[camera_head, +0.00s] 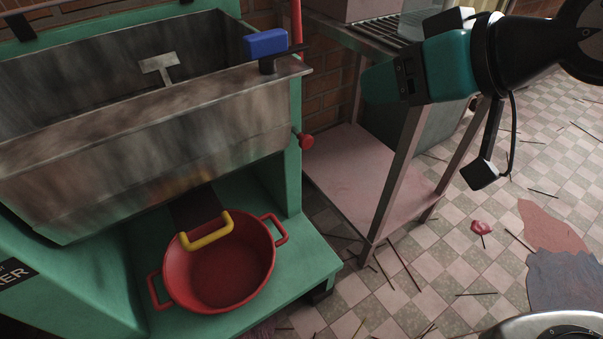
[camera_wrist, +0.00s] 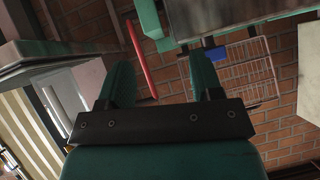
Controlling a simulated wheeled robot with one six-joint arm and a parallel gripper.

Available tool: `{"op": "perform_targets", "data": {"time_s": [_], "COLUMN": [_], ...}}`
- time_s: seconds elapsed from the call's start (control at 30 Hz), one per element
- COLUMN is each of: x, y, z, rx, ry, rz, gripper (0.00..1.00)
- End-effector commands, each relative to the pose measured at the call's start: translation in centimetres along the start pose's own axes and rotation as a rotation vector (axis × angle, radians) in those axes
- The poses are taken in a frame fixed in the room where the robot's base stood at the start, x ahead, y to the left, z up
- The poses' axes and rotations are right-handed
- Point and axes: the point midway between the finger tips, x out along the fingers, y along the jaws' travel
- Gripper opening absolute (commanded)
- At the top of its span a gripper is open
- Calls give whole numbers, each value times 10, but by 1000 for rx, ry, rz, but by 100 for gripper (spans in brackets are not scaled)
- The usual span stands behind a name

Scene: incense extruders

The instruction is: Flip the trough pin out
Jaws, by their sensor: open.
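The steel trough (camera_head: 150,150) sits in a green machine frame at the left of the head view. A red round knob on a short stem (camera_head: 303,141) sticks out by the trough's right end. A blue-handled piece (camera_head: 265,43) stands on the trough's top right rim; I cannot tell which of these two is the trough pin. A blue piece also shows in the wrist view (camera_wrist: 214,53). My gripper (camera_head: 382,82) is right of the trough, apart from both pieces. In the wrist view my gripper (camera_wrist: 159,65) is open, with nothing held between its fingers.
A red basin (camera_head: 225,285) stands on the green base below the trough, with a yellow handle (camera_head: 206,231) above it. A steel rack table (camera_head: 395,175) stands close right, below my gripper. A red rod (camera_wrist: 141,58) shows between my fingers, farther off. Sticks litter the tiled floor.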

Motion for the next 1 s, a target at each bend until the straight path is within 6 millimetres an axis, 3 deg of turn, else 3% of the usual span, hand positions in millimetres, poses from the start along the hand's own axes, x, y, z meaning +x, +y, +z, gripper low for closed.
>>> {"op": "perform_targets", "data": {"time_s": [0.03,0.5,0.73,1.0], "x": [27,130,159,165], "y": [6,37,45,47], "z": [30,127,159,164], "rx": [-7,-79,-112,-127], "ry": [35,409,556,619], "rz": [4,61,79,87], "gripper": [59,59,59,59]}}
